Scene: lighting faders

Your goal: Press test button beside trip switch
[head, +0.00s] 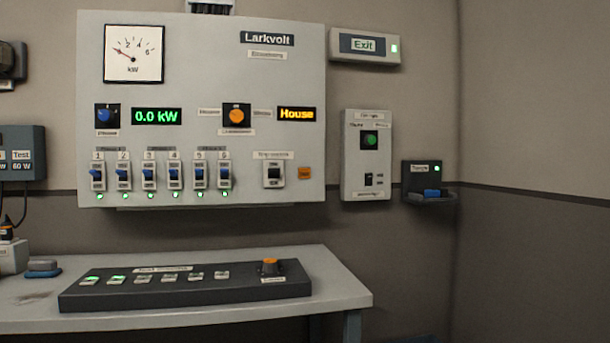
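A large grey wall panel (210,60) marked "Larkvolt" fills the middle of the head view. At its lower right is a black rocker switch (274,174) in a white housing, under a label too blurred to read; it looks like the trip switch. Nothing covers either one. Neither of my grippers shows in this view.
Several blue-levered breakers (148,175) with green lamps line the panel's lower left. A smaller switch box (367,155) hangs to the right. The space before the orange button looks clear.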

